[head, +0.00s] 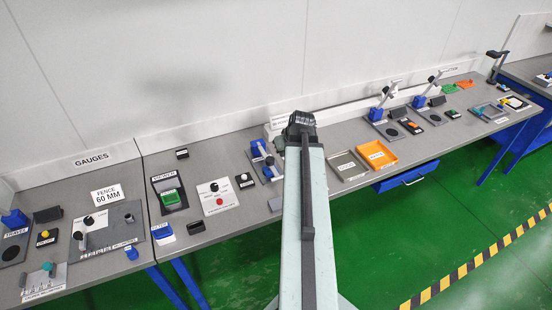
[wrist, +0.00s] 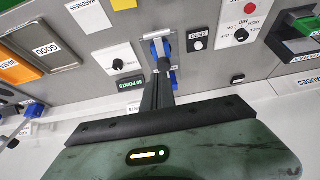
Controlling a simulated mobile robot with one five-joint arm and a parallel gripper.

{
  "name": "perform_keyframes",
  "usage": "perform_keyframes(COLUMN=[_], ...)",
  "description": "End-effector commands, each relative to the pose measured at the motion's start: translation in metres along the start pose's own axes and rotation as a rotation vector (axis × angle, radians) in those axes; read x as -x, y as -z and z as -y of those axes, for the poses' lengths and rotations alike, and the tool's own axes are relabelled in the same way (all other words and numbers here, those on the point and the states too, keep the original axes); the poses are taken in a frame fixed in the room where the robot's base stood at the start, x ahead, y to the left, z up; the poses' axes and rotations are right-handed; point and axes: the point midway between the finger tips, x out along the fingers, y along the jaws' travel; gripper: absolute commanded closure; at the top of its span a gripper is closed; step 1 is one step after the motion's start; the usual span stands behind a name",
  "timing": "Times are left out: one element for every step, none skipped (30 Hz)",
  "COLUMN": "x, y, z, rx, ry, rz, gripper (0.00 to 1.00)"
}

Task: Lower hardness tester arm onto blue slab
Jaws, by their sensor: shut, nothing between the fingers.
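The hardness tester (head: 262,152), a small blue-and-grey stand, is just left of my arm in the head view. In the wrist view, which is upside down, its blue and grey parts (wrist: 157,47) lie straight beyond my fingertips. Blue also shows beside the fingers, but I cannot tell slab from stand there, nor how far the tester arm is lowered. My gripper (wrist: 163,66) is shut and empty, its dark fingers reaching up to the tester's edge; contact is unclear. My arm hides the gripper in the head view.
A grey tray (head: 347,166) and an orange tray (head: 390,160) stand right of my arm. The wall runs behind the bench.

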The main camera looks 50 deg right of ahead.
Motion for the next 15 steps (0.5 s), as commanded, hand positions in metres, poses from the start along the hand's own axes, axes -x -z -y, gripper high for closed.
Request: perform_keyframes(x=[-0.004,-0.006,-0.010,-0.014,-0.018,-0.024,-0.029,-0.035,-0.043,-0.050,-0.056,-0.066,-0.072,-0.079,-0.088], y=[-0.001,-0.001,-0.002,-0.002,-0.002,-0.002,-0.003,-0.003,-0.003,-0.003,-0.003,-0.004,-0.004,-0.004,-0.004], z=[0.000,0.000,0.000,0.001,0.001,0.001,0.001,0.001,0.001,0.001,0.001,0.001,0.001,0.001,0.001], rx=[0.000,0.001,0.001,0.001,0.001,0.001,0.002,0.002,0.002,0.002,0.002,0.002,0.002,0.002,0.002], ry=[0.000,0.000,0.001,0.001,0.001,0.001,0.001,0.001,0.001,0.001,0.001,0.001,0.001,0.001,0.001], rz=[0.000,0.001,0.001,0.001,0.001,0.001,0.001,0.001,0.001,0.001,0.001,0.001,0.001,0.001,0.001], gripper=[1.00,1.00,1.00,1.00,1.00,1.00,1.00,1.00,1.00,1.00,1.00,1.00,1.00,1.00,1.00])
